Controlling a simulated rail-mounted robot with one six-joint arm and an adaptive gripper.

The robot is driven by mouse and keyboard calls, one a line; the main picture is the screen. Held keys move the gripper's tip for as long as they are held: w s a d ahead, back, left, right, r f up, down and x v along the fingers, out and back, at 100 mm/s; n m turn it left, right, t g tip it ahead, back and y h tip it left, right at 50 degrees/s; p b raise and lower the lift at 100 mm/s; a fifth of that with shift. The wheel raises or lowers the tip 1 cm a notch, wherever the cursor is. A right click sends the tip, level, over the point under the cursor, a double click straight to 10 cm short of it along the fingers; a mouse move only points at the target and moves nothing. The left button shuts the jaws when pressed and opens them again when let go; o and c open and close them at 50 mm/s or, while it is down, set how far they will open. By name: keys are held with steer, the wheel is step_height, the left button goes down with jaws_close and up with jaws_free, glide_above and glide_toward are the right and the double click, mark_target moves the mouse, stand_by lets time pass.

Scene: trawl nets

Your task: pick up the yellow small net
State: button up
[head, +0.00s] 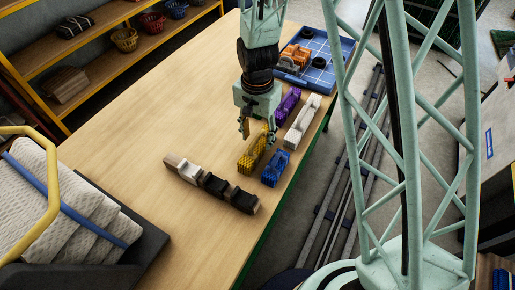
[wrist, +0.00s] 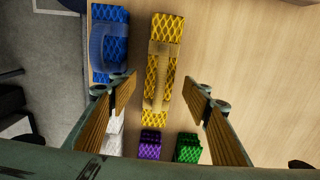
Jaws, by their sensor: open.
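The yellow net (head: 250,154) is a long, narrow mesh bundle with a raised band along its top, lying on the wooden table near its right edge. In the wrist view the yellow net (wrist: 162,45) runs up the middle. My gripper (head: 258,132) points down over its far end. In the wrist view my open gripper (wrist: 162,86) has one finger on each side of the net's near part, with gaps visible on both sides. The gripper hides part of the net in the head view. I cannot tell the exact height of the fingertips.
A blue net (head: 275,168) lies close beside the yellow one. Purple (head: 288,103) and white (head: 303,118) nets lie behind, and a green net (wrist: 187,148) shows in the wrist view. A dark-and-white row (head: 212,184) lies nearer.

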mark_target(258, 144)
steer(key=shift+f, duration=0.15)
steer(key=shift+f+b, duration=0.35)
steer(key=shift+f, duration=2.1)
steer(key=shift+c, duration=0.3)
steer(key=c, duration=1)
steer(key=shift+r, duration=0.1)
steer(key=shift+r+p, duration=0.6)
steer(key=shift+r, duration=4.3)
